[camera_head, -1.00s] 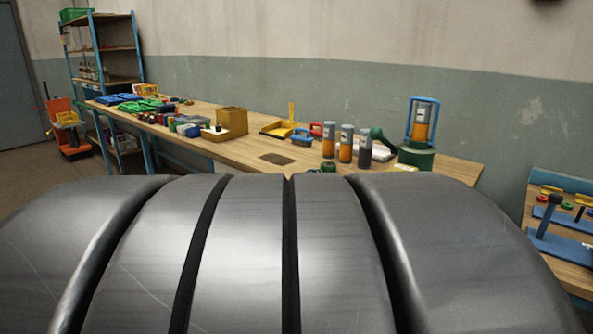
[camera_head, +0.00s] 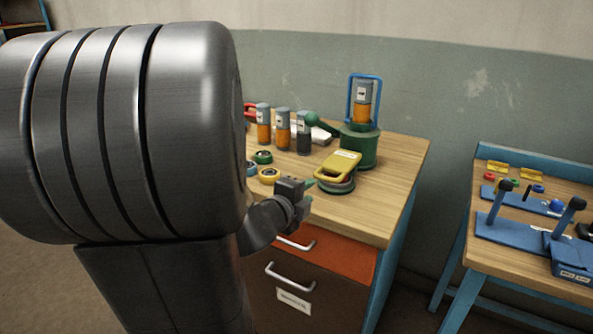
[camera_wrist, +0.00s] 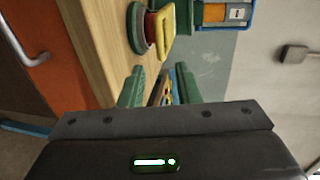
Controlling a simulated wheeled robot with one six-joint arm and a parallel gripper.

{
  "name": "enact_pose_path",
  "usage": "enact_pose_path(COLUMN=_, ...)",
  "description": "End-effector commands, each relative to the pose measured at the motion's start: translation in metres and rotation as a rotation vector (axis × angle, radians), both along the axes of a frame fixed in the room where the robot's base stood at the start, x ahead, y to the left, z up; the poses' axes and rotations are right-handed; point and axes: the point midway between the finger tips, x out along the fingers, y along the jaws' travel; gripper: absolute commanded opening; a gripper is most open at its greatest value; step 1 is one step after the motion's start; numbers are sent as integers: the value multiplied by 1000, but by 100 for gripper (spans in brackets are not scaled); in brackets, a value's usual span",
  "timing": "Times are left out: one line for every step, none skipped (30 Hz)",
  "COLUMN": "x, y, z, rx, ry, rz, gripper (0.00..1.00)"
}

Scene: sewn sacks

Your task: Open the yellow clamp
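A yellow piece with a handle-like loop and a white label (camera_head: 342,163) sits on a round red and green base (camera_head: 336,184) near the bench's front right. I cannot tell for sure that it is the clamp. In the wrist view the yellow loop (camera_wrist: 168,30) stands beside the disc-shaped base (camera_wrist: 140,30), at the top. My gripper (camera_head: 309,192) is in front of and just left of the base, near the bench edge. In the wrist view its green fingers (camera_wrist: 160,78) are apart, with nothing held between them. Smaller yellow pieces (camera_head: 498,167) lie on the right table.
Orange and grey cylinders (camera_head: 283,130), tape-like rings (camera_head: 268,175) and a green canister with a blue frame (camera_head: 362,145) stand on the wooden bench (camera_head: 400,160). A gap separates it from the right table, which holds blue fixtures (camera_head: 510,230). Drawers (camera_head: 310,250) are below.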

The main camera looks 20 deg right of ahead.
Motion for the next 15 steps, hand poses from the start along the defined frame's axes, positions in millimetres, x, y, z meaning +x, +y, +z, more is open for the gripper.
enact_pose_path(x=5, y=-9, z=-5, rx=0, ry=4, rz=-5, gripper=30)
enact_pose_path(x=10, y=-13, z=-6, rx=-1, ry=3, rz=-4, gripper=30)
enact_pose_path(x=15, y=-18, z=-8, rx=1, ry=4, rz=-3, gripper=30)
enact_pose_path(x=18, y=-23, z=-9, rx=-1, ry=4, rz=-3, gripper=30)
enact_pose_path(x=22, y=-28, z=-10, rx=-1, ry=4, rz=-3, gripper=30)
enact_pose_path(x=28, y=-33, z=-11, rx=1, ry=4, rz=-2, gripper=30)
enact_pose_path(x=32, y=-38, z=-12, rx=-1, ry=4, rz=-1, gripper=30)
enact_pose_path(x=35, y=-43, z=-14, rx=0, ry=4, rz=-1, gripper=30)
enact_pose_path(x=40, y=-48, z=-15, rx=-1, ry=5, rz=-1, gripper=30)
enact_pose_path(x=44, y=-53, z=-16, rx=-1, ry=4, rz=-1, gripper=30)
enact_pose_path(x=47, y=-56, z=-17, rx=1, ry=4, rz=-1, gripper=30)
enact_pose_path(x=52, y=-61, z=-18, rx=0, ry=4, rz=1, gripper=30)
enact_pose_path(x=55, y=-65, z=-19, rx=-1, ry=4, rz=1, gripper=30)
enact_pose_path(x=57, y=-68, z=-20, rx=-1, ry=4, rz=0, gripper=30)
enact_pose_path(x=61, y=-72, z=-20, rx=-1, ry=4, rz=0, gripper=30)
